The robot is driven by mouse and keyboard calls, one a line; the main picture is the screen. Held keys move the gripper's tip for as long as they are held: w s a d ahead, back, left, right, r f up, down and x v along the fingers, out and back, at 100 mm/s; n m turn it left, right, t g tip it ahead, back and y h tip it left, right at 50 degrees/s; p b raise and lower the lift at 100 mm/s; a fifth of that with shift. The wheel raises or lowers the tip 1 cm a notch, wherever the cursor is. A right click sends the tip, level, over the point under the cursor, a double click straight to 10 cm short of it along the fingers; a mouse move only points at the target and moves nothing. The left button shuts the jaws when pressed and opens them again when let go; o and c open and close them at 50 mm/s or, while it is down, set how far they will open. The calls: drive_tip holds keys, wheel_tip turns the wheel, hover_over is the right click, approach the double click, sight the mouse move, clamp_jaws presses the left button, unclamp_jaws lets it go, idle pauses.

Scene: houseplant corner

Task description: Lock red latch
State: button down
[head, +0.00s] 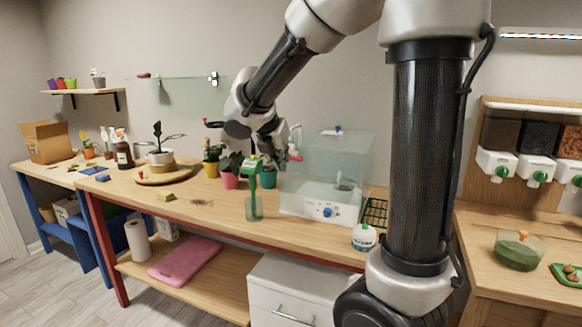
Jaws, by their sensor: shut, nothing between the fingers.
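A small red latch (296,157) shows at the left side of a clear box (340,160) on the wooden table. The box has a white base (318,208) with a blue knob on its front. My gripper (281,153) is shut and empty, pointing down just left of the red latch. It is small and dark here, so I cannot tell whether it touches the latch. The latch's exact position is too small to read.

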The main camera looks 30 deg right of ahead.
sight(295, 158)
drive_tip(key=x, duration=1)
drive_tip(key=d+r, duration=0.1)
drive_tip(key=w+d+r, duration=0.1)
drive_tip(key=r, duration=0.1)
drive_tip(key=shift+w+r, duration=0.15)
